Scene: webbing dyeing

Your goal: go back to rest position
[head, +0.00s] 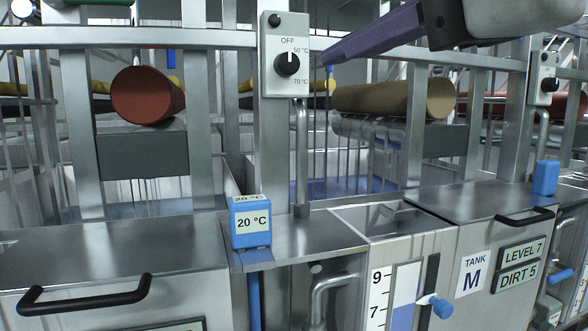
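My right gripper (330,58) comes in from the upper right in the head view. Its long purple finger points left and slightly down, with the tip just right of the grey control box (284,80). The fingers overlap from this angle, so I cannot tell whether they are open or shut. No held object shows at the tip. The black knob (287,64) on the box has its white mark pointing up to OFF. It is apart from the fingertip in the picture. My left gripper is not in view.
A blue 20 °C block (250,222) stands on the steel top. Tank M's front (473,273) reads LEVEL 7, DIRT 5. A red roll (147,96) and a tan roll (395,99) lie behind metal posts.

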